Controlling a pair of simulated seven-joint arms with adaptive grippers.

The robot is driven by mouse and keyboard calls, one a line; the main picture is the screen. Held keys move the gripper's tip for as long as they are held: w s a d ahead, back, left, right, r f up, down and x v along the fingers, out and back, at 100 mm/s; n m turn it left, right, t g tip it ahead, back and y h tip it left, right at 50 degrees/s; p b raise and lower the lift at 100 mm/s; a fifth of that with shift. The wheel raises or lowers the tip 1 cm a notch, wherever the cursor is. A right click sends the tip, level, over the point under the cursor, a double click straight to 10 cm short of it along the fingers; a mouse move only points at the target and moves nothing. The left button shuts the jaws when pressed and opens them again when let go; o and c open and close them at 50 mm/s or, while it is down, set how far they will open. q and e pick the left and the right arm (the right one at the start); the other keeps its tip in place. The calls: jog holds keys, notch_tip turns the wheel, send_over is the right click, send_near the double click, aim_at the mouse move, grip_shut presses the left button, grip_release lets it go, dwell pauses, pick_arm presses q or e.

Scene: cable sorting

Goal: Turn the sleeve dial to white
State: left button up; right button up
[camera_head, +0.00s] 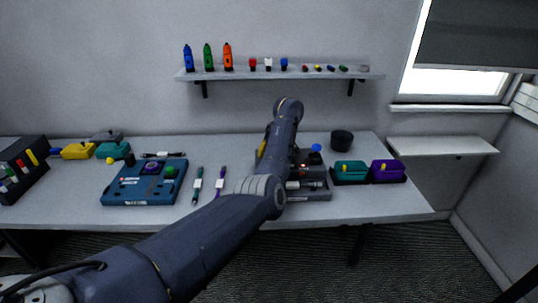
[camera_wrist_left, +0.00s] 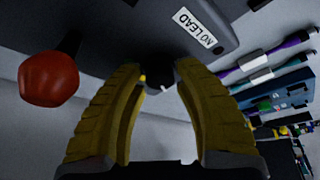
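The sleeve station (camera_head: 312,195) is a dark grey device in the middle right of the table, largely hidden behind my left arm in the head view. In the left wrist view, its casing (camera_wrist_left: 120,35) carries a "NO LEAD" label. A small dark knob (camera_wrist_left: 160,76) with pale and yellow marks, apparently the dial, shows between the yellow fingertips of my left gripper (camera_wrist_left: 160,82). The fingers are apart, with a gap around the knob; I cannot tell whether they touch it. Its set colour is not readable. My right gripper is not in view.
A red round knob (camera_wrist_left: 50,79) sits left of the fingers. A blue device (camera_head: 145,185) and teal and purple cables (camera_head: 220,180) lie left of the station. Teal (camera_head: 350,172) and purple (camera_head: 387,171) boxes and a black cup (camera_head: 341,140) stand right. A shelf (camera_head: 280,74) hangs above.

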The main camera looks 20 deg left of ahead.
pick_arm(q)
jog(key=o, duration=0.3)
jog(key=shift+o, duration=0.2)
jog(key=v, duration=1.2)
